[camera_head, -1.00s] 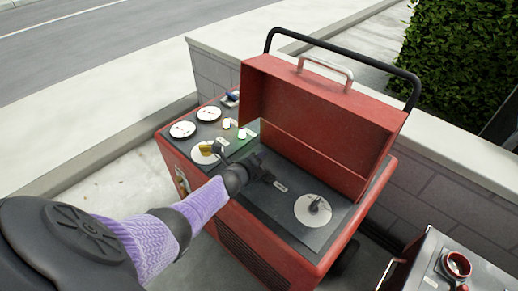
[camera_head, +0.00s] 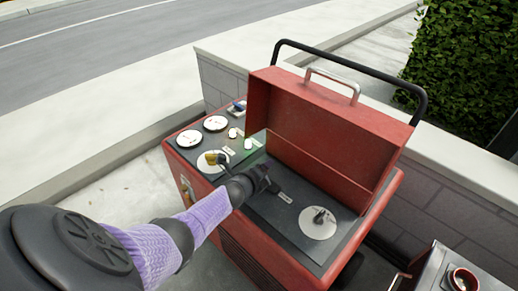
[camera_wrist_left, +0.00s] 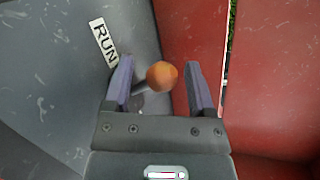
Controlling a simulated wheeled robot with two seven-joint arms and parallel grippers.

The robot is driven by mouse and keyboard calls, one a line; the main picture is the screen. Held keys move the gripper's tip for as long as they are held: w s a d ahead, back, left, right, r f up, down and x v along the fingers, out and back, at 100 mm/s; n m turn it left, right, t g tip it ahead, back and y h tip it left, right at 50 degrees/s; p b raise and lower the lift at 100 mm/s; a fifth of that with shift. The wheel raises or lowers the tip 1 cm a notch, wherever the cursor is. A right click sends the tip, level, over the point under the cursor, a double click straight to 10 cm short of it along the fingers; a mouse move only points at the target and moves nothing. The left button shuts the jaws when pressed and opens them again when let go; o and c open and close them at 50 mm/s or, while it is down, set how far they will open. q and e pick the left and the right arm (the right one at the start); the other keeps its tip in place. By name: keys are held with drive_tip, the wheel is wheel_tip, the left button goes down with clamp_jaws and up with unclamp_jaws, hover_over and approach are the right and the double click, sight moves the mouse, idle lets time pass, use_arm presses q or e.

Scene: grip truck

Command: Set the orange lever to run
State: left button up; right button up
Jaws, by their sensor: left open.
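The orange lever's round knob (camera_wrist_left: 161,75) shows in the left wrist view, between the two fingers of my left gripper (camera_wrist_left: 158,70). The fingers are open, with gaps on both sides of the knob. A white RUN label (camera_wrist_left: 103,42) lies on the grey panel to the left of the knob. In the head view my left gripper (camera_head: 266,178) is over the panel of the red machine (camera_head: 290,240), close to the raised lid, and hides the lever. My right gripper is not in view.
The raised red lid (camera_head: 325,135) stands right behind my left gripper. Round dials (camera_head: 189,138) and a yellow-handled control (camera_head: 213,158) are on the panel to the left. A round plate with a dark knob (camera_head: 318,222) is to the right. A low wall runs behind.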

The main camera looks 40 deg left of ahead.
use_arm(q)
drive_tip(key=p+v, duration=0.1)
drive_tip(key=v, duration=0.1)
drive_tip(key=p+v, duration=0.1)
drive_tip(key=v, duration=0.1)
drive_tip(key=shift+w+r+p, duration=0.2)
drive_tip(key=shift+r+p, duration=0.1)
drive_tip(key=shift+p, duration=0.05)
drive_tip(key=p+v, duration=0.2)
drive_tip(key=v, duration=0.3)
drive_tip(key=shift+f, duration=0.15)
drive_tip(key=shift+s+p, duration=0.35)
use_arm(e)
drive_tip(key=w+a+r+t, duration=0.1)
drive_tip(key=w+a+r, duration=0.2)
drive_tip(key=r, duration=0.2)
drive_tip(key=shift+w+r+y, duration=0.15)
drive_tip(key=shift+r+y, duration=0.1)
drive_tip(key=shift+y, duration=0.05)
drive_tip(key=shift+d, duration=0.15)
